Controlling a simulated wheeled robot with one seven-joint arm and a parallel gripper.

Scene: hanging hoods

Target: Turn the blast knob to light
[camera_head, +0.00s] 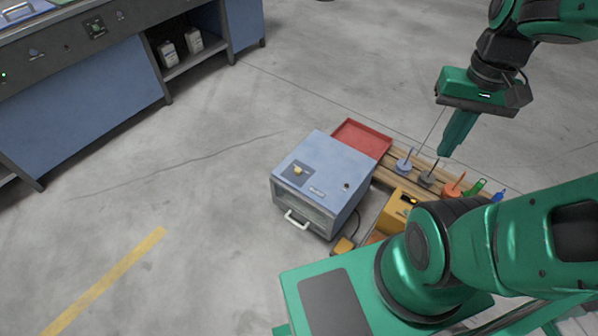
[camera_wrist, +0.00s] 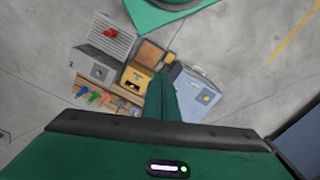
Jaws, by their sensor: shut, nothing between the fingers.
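A blue box-shaped cabinet (camera_head: 325,167) stands low on the floor side, with a white front handle (camera_head: 297,219). A yellow knob (camera_head: 297,170) sits on a dark plate on its top. The label is too small to read, and I cannot tell which mark the knob points at. In the wrist view the cabinet (camera_wrist: 192,83) is right of my fingers, with the yellow knob (camera_wrist: 206,98) visible. My gripper (camera_head: 446,150) is shut and empty, pointing down, well to the right of the cabinet and apart from the knob. It also shows in the wrist view (camera_wrist: 160,82).
A red tray (camera_head: 360,138) is behind the cabinet. Several colored tools stand on a wooden rack (camera_head: 408,178) to its right, beside a yellow box (camera_head: 398,212). A grey box (camera_wrist: 108,40) shows in the wrist view. A blue bench (camera_head: 85,95) is far left. Floor left of the cabinet is clear.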

